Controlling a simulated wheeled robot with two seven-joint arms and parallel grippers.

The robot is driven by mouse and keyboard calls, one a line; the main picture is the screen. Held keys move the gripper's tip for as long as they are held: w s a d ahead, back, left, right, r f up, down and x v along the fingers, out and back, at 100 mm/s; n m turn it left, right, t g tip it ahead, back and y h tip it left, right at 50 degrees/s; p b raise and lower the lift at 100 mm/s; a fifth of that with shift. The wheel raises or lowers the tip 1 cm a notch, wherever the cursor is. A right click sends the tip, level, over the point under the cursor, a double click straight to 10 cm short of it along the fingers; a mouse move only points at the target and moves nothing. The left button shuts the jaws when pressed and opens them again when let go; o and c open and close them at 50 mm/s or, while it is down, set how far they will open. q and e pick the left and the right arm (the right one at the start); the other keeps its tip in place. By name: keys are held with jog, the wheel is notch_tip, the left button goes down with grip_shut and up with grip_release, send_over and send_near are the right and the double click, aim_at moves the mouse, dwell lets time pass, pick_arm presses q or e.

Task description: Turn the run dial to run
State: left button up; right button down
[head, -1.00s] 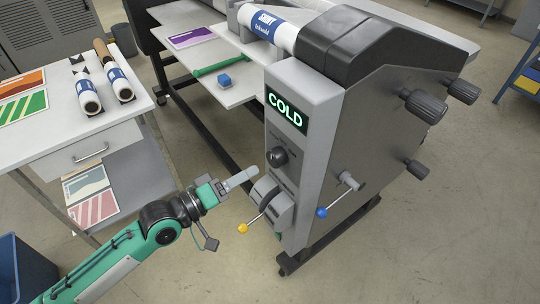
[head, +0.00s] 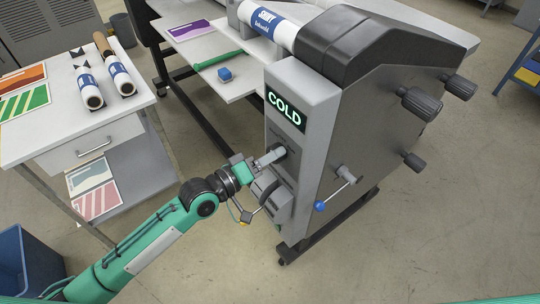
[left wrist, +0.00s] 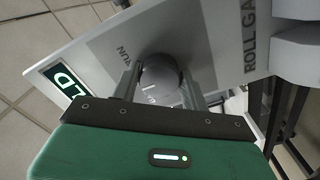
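The run dial is a dark round knob on the grey control panel, below the green "COLD" display (head: 285,109). In the left wrist view the dial (left wrist: 161,78) sits between my left gripper's two fingers, with "RUN" lettering on the panel beside it. My left gripper (head: 270,156) is at the dial, fingers apart on either side of it. A slim gap seems to show beside the knob, so I see no clear grip. In the head view the fingers partly hide the dial (head: 281,150). My right gripper is not in view.
A grey lever housing (head: 272,196) sits just below the dial, close to my left gripper. A blue-tipped crank (head: 320,205) sticks out of the machine's right side. A white side table (head: 75,120) with rolls and prints stands left. A blue bin (head: 28,262) is at lower left.

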pick_arm(q)
jog(key=c, duration=0.5)
jog(key=shift+o, duration=0.2)
